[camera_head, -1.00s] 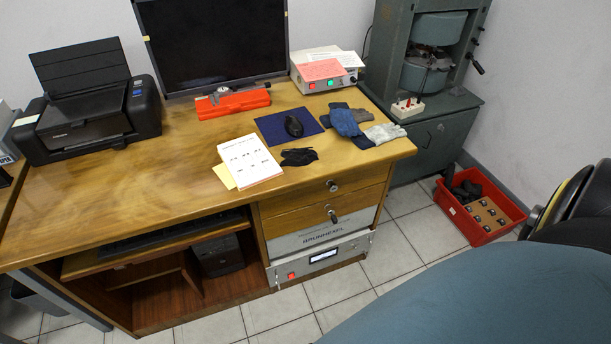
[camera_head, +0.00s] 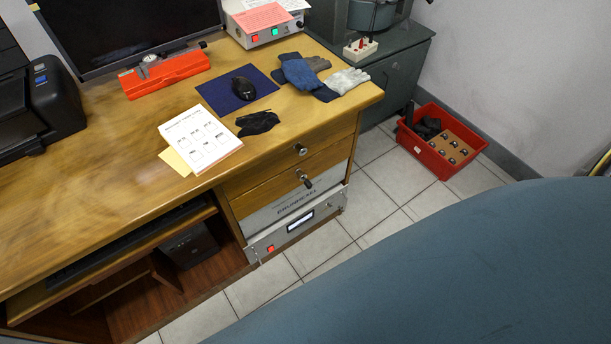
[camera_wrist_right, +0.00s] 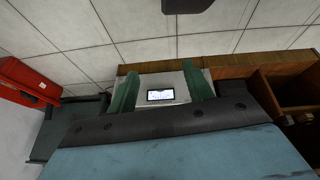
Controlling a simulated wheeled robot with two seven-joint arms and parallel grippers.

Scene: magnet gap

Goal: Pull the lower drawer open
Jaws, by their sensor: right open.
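The lower drawer (camera_head: 272,197) is a wooden front in the desk's right pedestal, below a similar upper drawer (camera_head: 270,171). It looks shut, flush with the front above. A round metal lock with a dark key (camera_head: 305,180) sits on it. My right gripper (camera_wrist_right: 161,90) shows in the right wrist view as two green fingers standing apart, open and empty. A pale instrument front with a lit display (camera_wrist_right: 160,95) shows beyond and between the fingers. The lower drawer's lock is not clear in that view. My right gripper is not visible in the head view. My left gripper is in neither view.
Silver instruments (camera_head: 297,225) stand below the drawers. A red crate (camera_head: 440,150) is on the tiled floor to the right. A large blue-grey surface (camera_head: 470,270) covers the lower right. Gloves, a mouse and papers lie on the desk (camera_head: 110,150).

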